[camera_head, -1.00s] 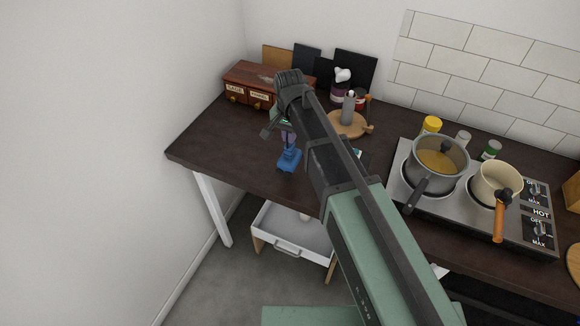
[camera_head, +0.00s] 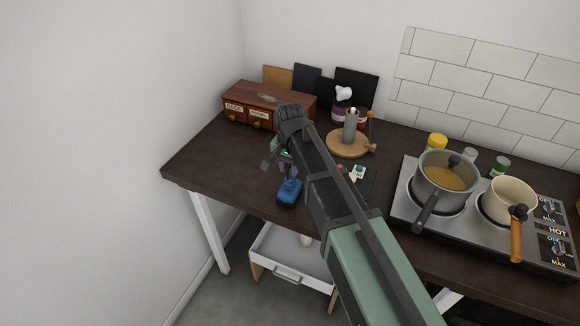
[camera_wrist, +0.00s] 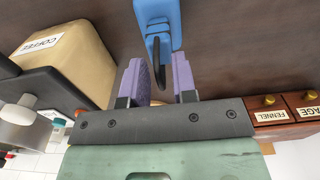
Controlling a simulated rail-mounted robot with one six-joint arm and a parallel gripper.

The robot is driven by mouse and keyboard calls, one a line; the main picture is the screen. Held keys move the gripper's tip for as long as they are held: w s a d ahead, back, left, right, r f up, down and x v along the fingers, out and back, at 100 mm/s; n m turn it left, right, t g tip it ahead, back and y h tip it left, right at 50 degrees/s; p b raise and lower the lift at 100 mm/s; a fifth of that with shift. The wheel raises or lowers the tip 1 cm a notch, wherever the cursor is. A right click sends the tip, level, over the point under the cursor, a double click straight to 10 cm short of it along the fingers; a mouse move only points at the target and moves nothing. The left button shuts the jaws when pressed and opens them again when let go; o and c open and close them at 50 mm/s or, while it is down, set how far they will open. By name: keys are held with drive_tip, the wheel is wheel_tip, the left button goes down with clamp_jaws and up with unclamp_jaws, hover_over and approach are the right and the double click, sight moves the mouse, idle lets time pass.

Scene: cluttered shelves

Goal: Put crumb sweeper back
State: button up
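The crumb sweeper (camera_head: 290,191) is blue with a black loop at its handle end. In the head view it hangs below my gripper (camera_head: 288,167) over the left part of the dark table. In the wrist view the blue sweeper (camera_wrist: 158,14) runs up out of frame, and its black loop lies between my two purple fingers (camera_wrist: 160,62). The exact contact is partly hidden. I cannot tell whether the sweeper touches the table.
A wooden spice drawer box (camera_head: 268,96) stands at the back left, with dark boards behind. A round wooden board (camera_head: 343,150) with a grey bottle is to the right. A hot plate (camera_head: 408,205) with two pots stands farther right. A white drawer (camera_head: 279,255) is under the table.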

drive_tip(key=shift+o, duration=0.3)
wheel_tip(320, 180, up, 12)
drive_tip(key=p, duration=1.2)
drive_tip(key=shift+r, duration=0.2)
drive_tip(key=s+d+n, duration=0.5)
drive_tip(key=s+d, duration=1.1)
drive_tip(key=d, duration=0.2)
wheel_tip(320, 180, down, 6)
drive_tip(key=b, duration=0.6)
drive_tip(key=shift+s, duration=0.15)
drive_tip(key=shift+f, duration=0.1)
